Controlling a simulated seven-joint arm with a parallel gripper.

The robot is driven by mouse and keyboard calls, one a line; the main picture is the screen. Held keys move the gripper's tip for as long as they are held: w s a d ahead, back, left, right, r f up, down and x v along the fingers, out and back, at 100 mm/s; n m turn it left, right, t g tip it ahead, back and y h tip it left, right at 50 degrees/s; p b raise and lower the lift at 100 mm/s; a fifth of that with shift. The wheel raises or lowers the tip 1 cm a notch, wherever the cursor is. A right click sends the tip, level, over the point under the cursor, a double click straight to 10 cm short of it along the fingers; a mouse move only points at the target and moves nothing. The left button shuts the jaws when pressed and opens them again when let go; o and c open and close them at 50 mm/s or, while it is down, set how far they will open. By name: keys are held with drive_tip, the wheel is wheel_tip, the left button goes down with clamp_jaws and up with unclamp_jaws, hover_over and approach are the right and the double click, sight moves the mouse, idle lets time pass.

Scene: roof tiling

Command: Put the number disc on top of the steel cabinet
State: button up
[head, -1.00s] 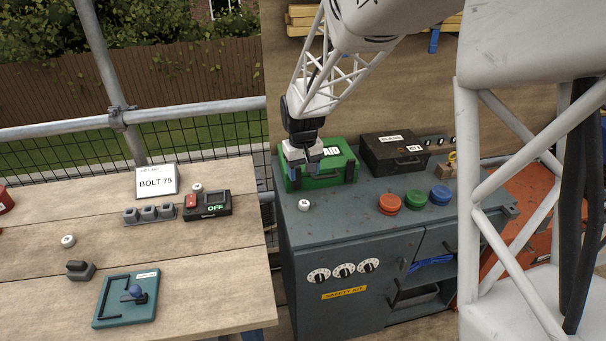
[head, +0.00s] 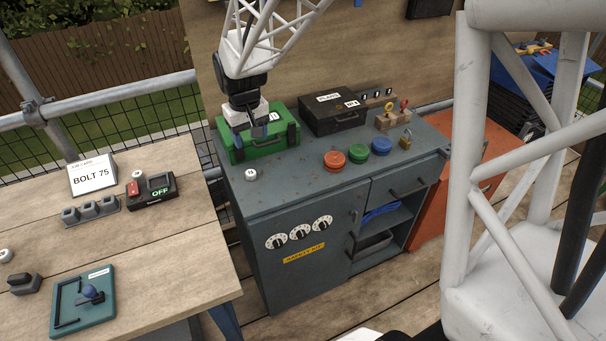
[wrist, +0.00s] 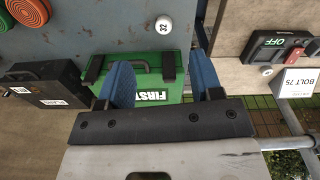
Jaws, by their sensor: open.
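A small white number disc (head: 251,174) lies on the top of the steel cabinet (head: 295,187), near its left front edge. In the wrist view the disc (wrist: 164,28) reads 32 and lies beyond my fingertips. My gripper (head: 254,134) is open and empty, with blue fingers, above the green first aid box (head: 265,150). In the wrist view the fingers (wrist: 160,65) stand apart, with the box behind them. The disc is clear of my gripper. Other white discs lie on the wooden bench, one at its left edge (head: 5,255) and one behind the red switch (head: 138,174).
Red (head: 334,159), green (head: 355,147) and blue (head: 381,146) round pieces stand on the cabinet's right part. The cabinet's front middle top is clear. A gap separates bench and cabinet.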

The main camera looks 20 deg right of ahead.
drive_tip(key=s+r, duration=0.3)
drive_tip(key=s, duration=0.6)
drive_tip(key=s+d+r+m+t, duration=0.1)
drive_tip(key=s+r, duration=0.2)
drive_tip(key=s, duration=0.7)
drive_tip(key=s+d+r+t, duration=0.1)
drive_tip(key=s+r, duration=0.3)
drive_tip(key=s, duration=0.6)
drive_tip(key=shift+m, duration=0.3)
